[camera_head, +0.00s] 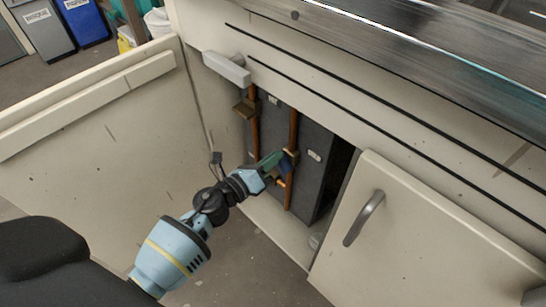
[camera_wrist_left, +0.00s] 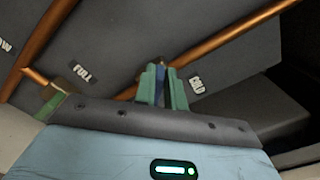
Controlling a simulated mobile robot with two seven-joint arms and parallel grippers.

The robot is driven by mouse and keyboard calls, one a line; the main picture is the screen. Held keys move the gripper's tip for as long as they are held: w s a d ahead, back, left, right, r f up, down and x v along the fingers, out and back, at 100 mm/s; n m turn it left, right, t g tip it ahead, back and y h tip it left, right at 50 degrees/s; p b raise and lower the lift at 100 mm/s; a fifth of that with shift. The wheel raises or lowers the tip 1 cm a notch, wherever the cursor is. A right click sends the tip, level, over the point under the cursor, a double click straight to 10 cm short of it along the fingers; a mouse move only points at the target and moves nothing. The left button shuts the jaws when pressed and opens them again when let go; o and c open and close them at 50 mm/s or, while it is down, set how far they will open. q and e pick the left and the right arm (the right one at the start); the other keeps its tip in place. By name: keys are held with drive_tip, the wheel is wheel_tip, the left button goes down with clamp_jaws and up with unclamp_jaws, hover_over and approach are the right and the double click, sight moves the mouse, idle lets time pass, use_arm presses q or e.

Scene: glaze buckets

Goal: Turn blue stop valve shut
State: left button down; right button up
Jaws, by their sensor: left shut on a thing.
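The blue valve handle (camera_wrist_left: 161,84) stands between the two green fingers of my left gripper in the wrist view. My left gripper (camera_wrist_left: 162,86) is shut on it, with one finger on each side. In the head view my left gripper (camera_head: 276,161) reaches into the open cabinet at the right-hand copper pipe (camera_head: 293,130). The blue handle (camera_head: 287,167) shows there as a small dark blue patch, partly hidden by the fingers. A label reading COLD (camera_wrist_left: 197,84) is beside the handle in the wrist view. My right gripper is not in view.
A second copper pipe (camera_head: 254,137) runs to the left, with a brownish fitting (camera_head: 243,107). A FULL label (camera_wrist_left: 82,73) is on the grey panel. The cabinet door (camera_head: 420,240) with its handle (camera_head: 364,218) stands at right; another open door panel (camera_head: 100,130) is at left.

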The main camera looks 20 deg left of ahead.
use_arm(q)
drive_tip(key=n, duration=0.3)
drive_tip(key=f+n+p, duration=0.1)
drive_tip(key=n, duration=0.2)
drive_tip(key=a+n, duration=0.1)
drive_tip(key=n, duration=0.2)
drive_tip(key=shift+w+f+p, duration=0.15)
drive_tip(key=shift+f+p, duration=0.2)
drive_tip(key=shift+f, duration=0.05)
drive_tip(key=shift+n, duration=0.3)
drive_tip(key=shift+d, duration=0.1)
drive_tip(key=c, duration=1.5)
unclamp_jaws()
drive_tip(key=shift+o, duration=0.2)
drive_tip(key=shift+f, duration=0.1)
